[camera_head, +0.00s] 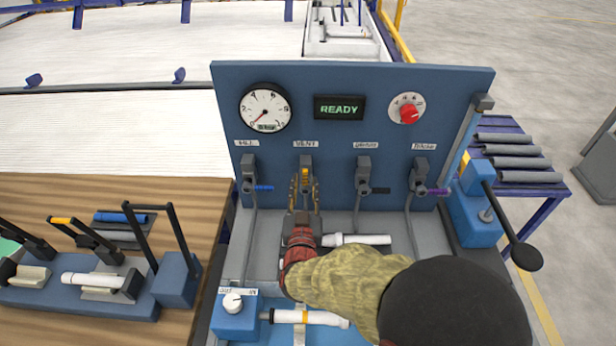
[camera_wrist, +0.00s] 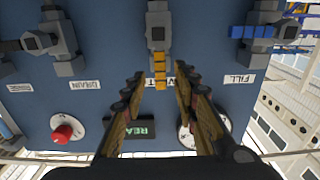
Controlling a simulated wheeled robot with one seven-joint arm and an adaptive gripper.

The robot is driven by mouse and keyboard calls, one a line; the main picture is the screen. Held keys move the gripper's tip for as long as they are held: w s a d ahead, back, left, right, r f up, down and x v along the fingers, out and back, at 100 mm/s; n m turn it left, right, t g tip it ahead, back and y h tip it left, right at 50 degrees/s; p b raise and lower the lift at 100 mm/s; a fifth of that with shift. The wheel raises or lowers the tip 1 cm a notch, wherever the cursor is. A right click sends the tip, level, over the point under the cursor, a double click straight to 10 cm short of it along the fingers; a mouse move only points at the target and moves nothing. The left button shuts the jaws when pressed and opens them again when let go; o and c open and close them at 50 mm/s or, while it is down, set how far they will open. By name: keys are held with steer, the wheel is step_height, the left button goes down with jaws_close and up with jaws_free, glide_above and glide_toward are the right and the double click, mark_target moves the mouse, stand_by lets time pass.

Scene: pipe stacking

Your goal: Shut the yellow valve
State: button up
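The yellow valve (camera_head: 305,177) is second from the left in a row of valves on a blue panel, under the label VENT. Its yellow handle (camera_wrist: 160,68) appears upright along the pipe line, while the other valves' handles lie sideways. My gripper (camera_head: 303,186) is in front of this valve. In the wrist view, which is upside down, the fingers of my gripper (camera_wrist: 160,80) are spread on both sides of the yellow handle, with a gap on each side. Whether the tips reach as deep as the handle is hard to tell.
Blue (camera_head: 264,188), black (camera_head: 381,190) and purple (camera_head: 438,191) handles sit on the neighbouring valves. The panel carries a gauge (camera_head: 265,108), a READY display (camera_head: 339,107) and a red knob (camera_head: 409,114). A white pipe (camera_head: 358,240) lies below the panel, beside my wrist.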

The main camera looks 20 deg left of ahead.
mark_target(305, 178)
steer(key=shift+b+x, duration=0.3)
steer(key=shift+x, duration=1.7)
steer(key=shift+c, duration=0.3)
jaws_close()
